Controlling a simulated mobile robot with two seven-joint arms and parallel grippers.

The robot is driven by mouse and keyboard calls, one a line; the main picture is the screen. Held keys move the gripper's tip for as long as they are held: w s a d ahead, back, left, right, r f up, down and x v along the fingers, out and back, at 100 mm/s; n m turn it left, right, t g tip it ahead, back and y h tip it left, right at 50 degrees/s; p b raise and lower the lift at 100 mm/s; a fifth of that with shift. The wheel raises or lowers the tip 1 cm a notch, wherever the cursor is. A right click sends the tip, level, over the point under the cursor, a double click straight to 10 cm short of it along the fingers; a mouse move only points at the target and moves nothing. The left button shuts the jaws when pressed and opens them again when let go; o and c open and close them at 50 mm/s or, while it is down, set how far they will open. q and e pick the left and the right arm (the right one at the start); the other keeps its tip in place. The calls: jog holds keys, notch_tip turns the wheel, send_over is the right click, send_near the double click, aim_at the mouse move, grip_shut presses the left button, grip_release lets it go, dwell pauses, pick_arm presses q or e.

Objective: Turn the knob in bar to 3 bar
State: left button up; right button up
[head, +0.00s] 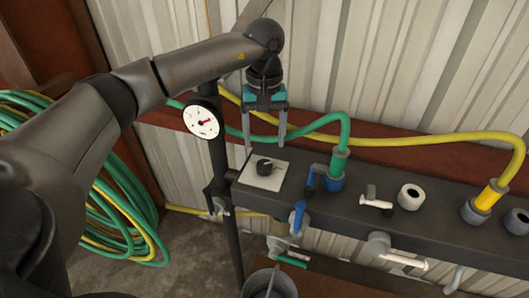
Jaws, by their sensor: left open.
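The small black knob (265,165) sits on a pale square plate (258,182) at the left end of the dark bench. A light pointer mark shows on it, but any scale is too small to read. My left gripper (265,147) points down above the knob. Its two thin grey fingers are apart, one on each side in the picture, and nothing is between them. I cannot tell how close the fingertips are to the plate. My right gripper is out of view.
A round white gauge (202,122) with a red needle stands on a dark post left of the knob. A blue-handled valve (311,178) and the green hose (340,135) are close on the right. A bucket (269,285) stands below.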

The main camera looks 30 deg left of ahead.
pick_arm(q)
notch_tip(320, 180, up, 8)
jog(key=shift+f+p, duration=0.25)
jog(key=shift+p, duration=0.05)
dwell(0.4)
